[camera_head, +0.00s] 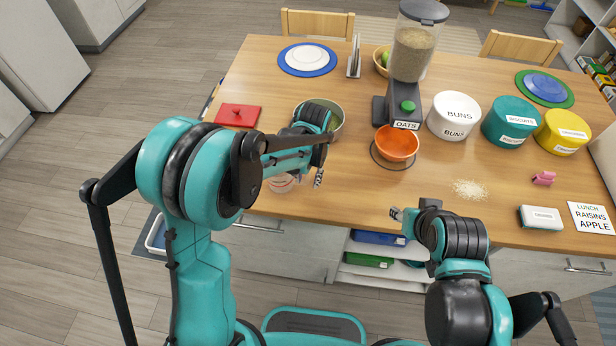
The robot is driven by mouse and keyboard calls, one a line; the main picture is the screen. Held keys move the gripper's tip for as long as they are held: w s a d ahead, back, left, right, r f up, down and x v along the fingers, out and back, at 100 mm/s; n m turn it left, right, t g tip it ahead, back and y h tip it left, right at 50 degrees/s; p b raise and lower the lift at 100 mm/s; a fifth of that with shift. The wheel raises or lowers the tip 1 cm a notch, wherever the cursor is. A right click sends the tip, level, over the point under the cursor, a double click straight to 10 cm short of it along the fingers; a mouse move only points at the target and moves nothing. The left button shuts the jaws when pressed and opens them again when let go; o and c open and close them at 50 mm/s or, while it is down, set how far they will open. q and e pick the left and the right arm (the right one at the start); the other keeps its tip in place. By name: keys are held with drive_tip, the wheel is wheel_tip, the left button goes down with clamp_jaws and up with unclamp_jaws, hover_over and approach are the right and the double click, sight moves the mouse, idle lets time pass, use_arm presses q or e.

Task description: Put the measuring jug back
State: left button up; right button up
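The measuring jug (281,184) looks like a clear vessel with red markings. It is near the table's front edge, left of centre, and my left forearm covers much of it. My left gripper (314,175) points down just right of the jug. One fingertip shows, and the rest is behind the arm, so I cannot tell whether it touches the jug or how far it is open. My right gripper (400,214) is at the front edge, right of centre, with no object visible in it. Its finger opening is unclear.
An orange bowl (397,143) stands on a dark ring before the oats dispenser (411,55). A grey-green bowl (336,112) is partly behind my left wrist. A red board (238,116) lies left. Spilled oats (470,189) and a white box (540,217) are right.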

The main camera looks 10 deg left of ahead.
use_arm(q)
drive_tip(key=shift+r, duration=0.1)
drive_tip(key=shift+r+p, duration=0.3)
drive_tip(key=shift+r, duration=0.1)
drive_tip(key=r, duration=0.3)
drive_tip(key=r+p, duration=0.1)
drive_tip(key=r, duration=0.3)
drive_tip(key=r+p, duration=0.1)
drive_tip(key=r, duration=0.2)
drive_tip(key=shift+d+r, duration=0.3)
drive_tip(key=shift+r, duration=0.05)
drive_tip(key=shift+s+r, duration=0.1)
drive_tip(key=shift+r, duration=0.25)
drive_tip(key=shift+s+a+r, duration=0.1)
drive_tip(key=shift+r, duration=0.05)
drive_tip(key=s+a+r+n+t, duration=0.1)
drive_tip(key=s+a+r+t, duration=0.1)
drive_tip(key=s+a, duration=0.3)
drive_tip(key=s+a+r+n+t, duration=0.1)
drive_tip(key=s+a+t, duration=0.4)
drive_tip(key=s, duration=0.6)
drive_tip(key=shift+a+r+n+h, duration=0.3)
drive_tip(key=shift+a+r, duration=0.5)
drive_tip(key=shift+r, duration=0.05)
drive_tip(key=shift+f, duration=0.1)
